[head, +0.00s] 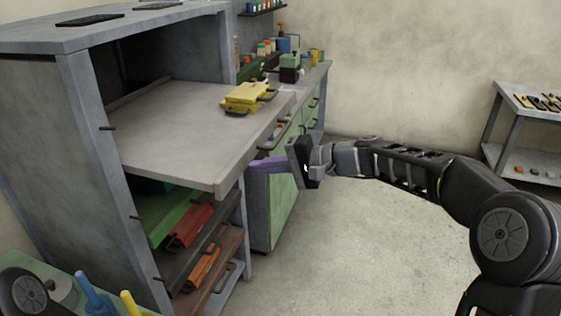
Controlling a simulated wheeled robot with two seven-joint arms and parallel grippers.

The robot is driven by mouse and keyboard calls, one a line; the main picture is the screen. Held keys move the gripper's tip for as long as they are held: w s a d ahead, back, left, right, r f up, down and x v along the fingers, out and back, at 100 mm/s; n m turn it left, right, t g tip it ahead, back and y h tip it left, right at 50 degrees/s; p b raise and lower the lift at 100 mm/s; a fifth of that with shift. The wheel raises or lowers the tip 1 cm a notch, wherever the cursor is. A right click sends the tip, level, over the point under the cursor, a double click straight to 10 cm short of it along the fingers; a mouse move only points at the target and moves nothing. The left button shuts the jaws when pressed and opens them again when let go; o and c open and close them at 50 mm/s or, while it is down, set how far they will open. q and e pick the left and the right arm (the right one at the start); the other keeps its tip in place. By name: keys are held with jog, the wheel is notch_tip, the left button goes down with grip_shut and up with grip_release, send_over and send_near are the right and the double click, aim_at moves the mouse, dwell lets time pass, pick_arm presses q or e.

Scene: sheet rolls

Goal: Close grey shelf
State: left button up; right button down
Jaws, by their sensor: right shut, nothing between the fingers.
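The grey shelf (165,135) is pulled far out of the grey cabinet (85,125) at the left. A yellow case (245,98) with dark handles lies on its outer right part. My right gripper (262,166) comes in from the right with purple fingers. It is shut and empty, just beyond the shelf's front edge at the right. The shelf edge lies close to the fingertips; I cannot tell whether they touch. My left gripper does not show.
Lower shelves hold a green case (170,212), a red case (190,226) and an orange case (203,266). A green-fronted workbench (283,185) stands behind my right gripper. A tool cart (525,120) is at the far right. The floor between is clear.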

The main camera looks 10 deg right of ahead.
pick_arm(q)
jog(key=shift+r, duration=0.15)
pick_arm(e)
jog(key=shift+w+a, duration=0.25)
jog(key=shift+a, duration=0.1)
jog(key=shift+a, duration=0.1)
